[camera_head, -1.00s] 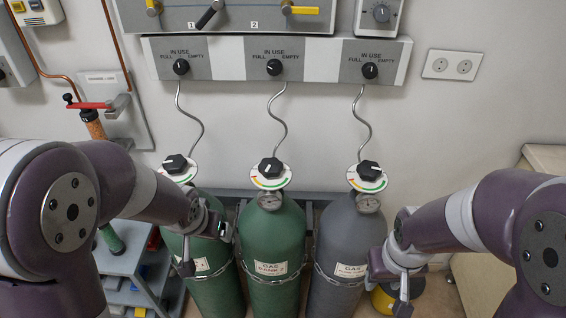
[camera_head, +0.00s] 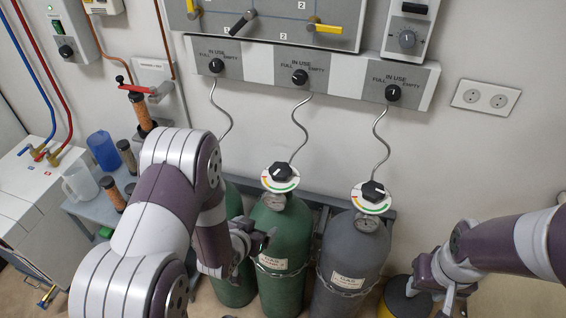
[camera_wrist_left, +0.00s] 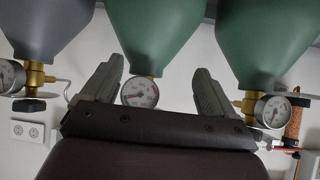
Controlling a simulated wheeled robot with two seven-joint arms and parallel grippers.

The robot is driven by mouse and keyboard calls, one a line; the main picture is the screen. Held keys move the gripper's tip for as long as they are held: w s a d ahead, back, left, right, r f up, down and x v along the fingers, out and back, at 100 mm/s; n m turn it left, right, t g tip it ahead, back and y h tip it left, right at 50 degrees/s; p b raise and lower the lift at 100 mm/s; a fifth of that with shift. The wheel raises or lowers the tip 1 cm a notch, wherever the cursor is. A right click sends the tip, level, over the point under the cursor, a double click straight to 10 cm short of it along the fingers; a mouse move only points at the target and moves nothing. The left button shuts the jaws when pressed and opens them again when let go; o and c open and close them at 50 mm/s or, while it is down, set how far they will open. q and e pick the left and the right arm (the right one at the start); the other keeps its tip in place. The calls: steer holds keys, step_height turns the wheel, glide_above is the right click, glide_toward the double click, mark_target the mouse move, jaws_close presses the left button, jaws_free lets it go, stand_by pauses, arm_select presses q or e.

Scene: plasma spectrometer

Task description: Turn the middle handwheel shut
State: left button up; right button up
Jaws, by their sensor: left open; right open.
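The middle handwheel (camera_head: 281,171) is a black knob over a round white dial with coloured marks, on top of the middle green cylinder (camera_head: 279,235). My left gripper (camera_head: 262,240) is open and empty, lower than the handwheel and in front of that cylinder's left side, apart from the wheel. The left wrist view is upside down; there the open fingers (camera_wrist_left: 155,80) spread either side of the middle cylinder's pressure gauge (camera_wrist_left: 139,92), and the middle handwheel is hidden. My right gripper (camera_head: 440,295) is open at the lower right, away from the cylinders.
A grey cylinder (camera_head: 350,262) with its own handwheel (camera_head: 373,190) stands right of the middle one. Another green cylinder (camera_head: 233,285) is partly hidden behind my left arm. Thin bent pipes rise to the wall panel (camera_head: 260,62). A yellow-and-black object (camera_head: 397,300) lies near my right gripper.

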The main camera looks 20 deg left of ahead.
mark_target(281, 168)
arm_select(q)
step_height(281, 168, up, 8)
steer(key=w+d+t+h, duration=0.1)
steer(key=t, duration=0.6)
steer(key=shift+h, duration=0.3)
steer(key=w, duration=0.4)
steer(key=w+d+p, duration=0.1)
steer(key=w, duration=0.3)
steer(key=w+d+p, duration=0.1)
steer(key=w, duration=0.3)
steer(key=shift+w+r, duration=0.35)
steer(key=shift+w, duration=0.05)
steer(key=c, duration=1)
